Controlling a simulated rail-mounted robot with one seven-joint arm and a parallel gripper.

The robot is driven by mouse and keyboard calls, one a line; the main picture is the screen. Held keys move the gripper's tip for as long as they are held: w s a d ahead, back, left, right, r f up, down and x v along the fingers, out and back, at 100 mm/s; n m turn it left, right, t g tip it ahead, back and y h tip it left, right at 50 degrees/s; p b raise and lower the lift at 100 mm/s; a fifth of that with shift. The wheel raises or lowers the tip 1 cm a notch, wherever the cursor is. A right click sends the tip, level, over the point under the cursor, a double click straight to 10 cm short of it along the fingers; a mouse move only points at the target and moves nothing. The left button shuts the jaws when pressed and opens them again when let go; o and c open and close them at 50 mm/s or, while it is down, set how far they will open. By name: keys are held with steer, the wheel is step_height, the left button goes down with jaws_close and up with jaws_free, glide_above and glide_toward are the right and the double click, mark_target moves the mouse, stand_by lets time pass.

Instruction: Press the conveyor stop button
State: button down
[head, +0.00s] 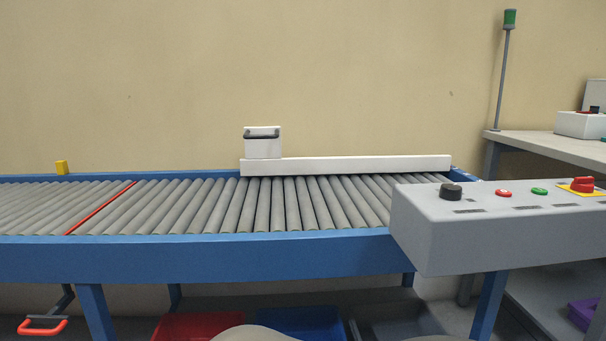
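A grey control box (430,235) stands at the right end of the conveyor, with its controls on top. A small round red button (503,193) with a pale mark sits there between a black knob (451,191) and a green button (539,191). Dark labels lie in front of the controls, too small to read. The roller conveyor (230,256) has a blue frame and bare grey rollers. My gripper is not in view.
A white block with a dark handle (262,145) stands by a long white bar (350,165) at the conveyor's back edge. A signal pole (503,75) with a green top rises from a side bench (560,148). Red (190,326) and blue (300,321) bins sit below. Space above the control box is clear.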

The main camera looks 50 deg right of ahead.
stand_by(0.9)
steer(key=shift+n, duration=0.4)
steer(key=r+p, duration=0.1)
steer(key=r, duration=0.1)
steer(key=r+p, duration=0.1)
steer(key=p, duration=0.1)
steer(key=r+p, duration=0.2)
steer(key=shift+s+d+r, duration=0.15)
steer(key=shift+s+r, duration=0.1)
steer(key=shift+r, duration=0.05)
